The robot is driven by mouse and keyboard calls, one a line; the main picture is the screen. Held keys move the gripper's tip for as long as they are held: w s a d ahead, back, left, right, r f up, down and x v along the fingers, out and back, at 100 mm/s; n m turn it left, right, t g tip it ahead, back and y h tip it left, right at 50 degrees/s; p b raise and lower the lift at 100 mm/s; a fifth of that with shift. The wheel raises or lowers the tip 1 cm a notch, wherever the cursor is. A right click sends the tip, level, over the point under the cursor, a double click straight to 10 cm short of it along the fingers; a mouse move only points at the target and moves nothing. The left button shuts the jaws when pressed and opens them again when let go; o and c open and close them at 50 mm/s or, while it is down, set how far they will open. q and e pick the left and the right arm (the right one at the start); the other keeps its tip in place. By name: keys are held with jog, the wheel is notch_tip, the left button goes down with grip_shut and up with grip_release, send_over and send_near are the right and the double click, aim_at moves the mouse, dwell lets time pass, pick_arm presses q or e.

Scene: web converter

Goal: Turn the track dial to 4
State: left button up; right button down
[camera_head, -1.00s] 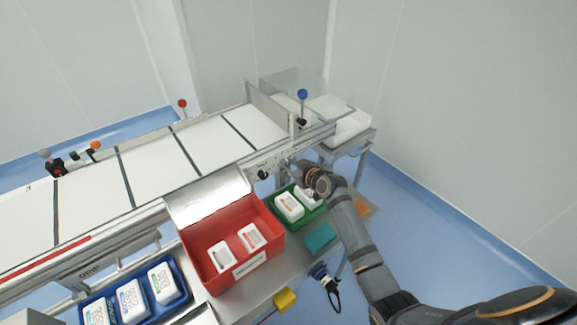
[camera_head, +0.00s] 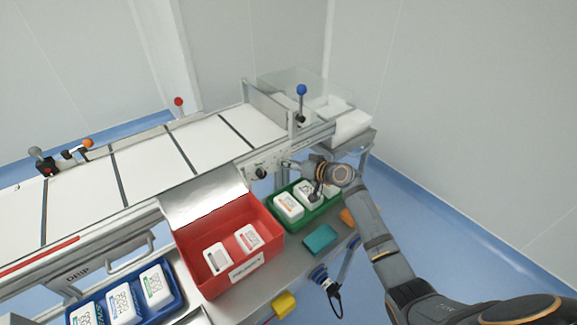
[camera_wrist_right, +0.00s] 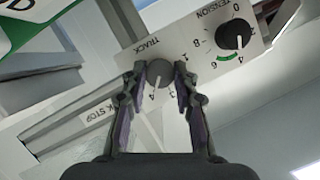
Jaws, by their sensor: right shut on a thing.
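The track dial (camera_wrist_right: 159,73) is a grey round knob on a pale panel marked TRACK in the right wrist view. A pale line on it points down, roughly toward the 4. My right gripper (camera_wrist_right: 159,80) is shut on this dial, one finger on each side, partly hiding the scale. In the head view my right gripper (camera_head: 289,164) reaches the conveyor's side panel, and the track dial is hidden there. The black tension dial (camera_wrist_right: 234,34) is beside it, apart from the fingers. My left gripper is not in view.
A green bin (camera_head: 277,227) with white packs stands below my right wrist. A red bin (camera_head: 190,270) and a blue bin (camera_head: 180,303) are farther left. A blue-knobbed lever (camera_head: 301,90) rises behind the panel. Open blue floor lies at the right.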

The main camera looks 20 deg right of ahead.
jog(key=shift+f, duration=0.1)
dwell(0.4)
jog(key=c, duration=1)
grip_release()
jog(key=shift+v, duration=6.05)
